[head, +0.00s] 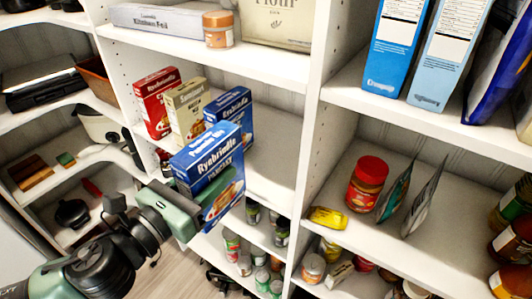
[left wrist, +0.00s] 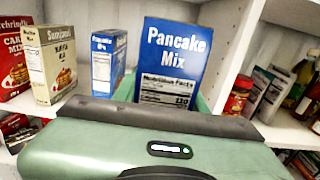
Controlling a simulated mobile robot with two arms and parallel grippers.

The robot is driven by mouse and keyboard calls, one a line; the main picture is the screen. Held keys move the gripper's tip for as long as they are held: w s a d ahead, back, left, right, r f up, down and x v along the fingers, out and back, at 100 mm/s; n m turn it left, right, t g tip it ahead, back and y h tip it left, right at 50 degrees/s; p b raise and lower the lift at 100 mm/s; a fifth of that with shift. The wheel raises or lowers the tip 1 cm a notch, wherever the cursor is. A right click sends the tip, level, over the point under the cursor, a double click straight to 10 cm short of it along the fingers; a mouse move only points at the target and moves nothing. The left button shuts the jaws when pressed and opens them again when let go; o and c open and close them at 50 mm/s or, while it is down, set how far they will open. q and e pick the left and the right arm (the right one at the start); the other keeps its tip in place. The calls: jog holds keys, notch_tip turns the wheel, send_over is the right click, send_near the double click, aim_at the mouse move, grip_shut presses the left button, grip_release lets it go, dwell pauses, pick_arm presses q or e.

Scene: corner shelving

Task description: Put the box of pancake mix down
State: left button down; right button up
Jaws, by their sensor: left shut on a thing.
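The blue box of pancake mix (head: 213,172) is upright and a little tilted, held by my left gripper (head: 187,201) at the front of the middle shelf in the head view. In the left wrist view the box (left wrist: 175,62) stands up beyond my left gripper (left wrist: 150,115), with its "Pancake Mix" side towards the camera. The gripper is shut on it; its fingertips are mostly hidden. I cannot tell whether the box touches the shelf (head: 272,183). My right gripper is not in view.
A red box (head: 155,102), a cream box (head: 187,110) and another blue box (head: 231,107) stand on the same shelf, behind and left of the held box. Bare shelf lies to the right, up to a white upright divider (head: 313,110). Cans stand on the shelf below.

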aim_at(238, 150)
pick_arm(q)
jog(key=b+x, duration=0.2)
jog(key=b, duration=0.1)
jog(key=b+x, duration=0.1)
jog(key=shift+w+d+f, duration=0.1)
jog(key=shift+d+f, duration=0.1)
jog(key=shift+f, duration=0.1)
jog(key=x, duration=0.4)
jog(key=shift+w+r, duration=0.1)
jog(key=shift+r, duration=0.3)
jog(key=w+d+f+b, duration=0.3)
jog(key=w+d+b, duration=0.2)
jog(key=w, duration=0.3)
jog(key=shift+w+d+f, duration=0.35)
jog(key=shift+d+f, duration=0.05)
jog(key=shift+s+f, duration=0.1)
jog(key=shift+f, duration=0.05)
jog(key=c, duration=0.8)
grip_release()
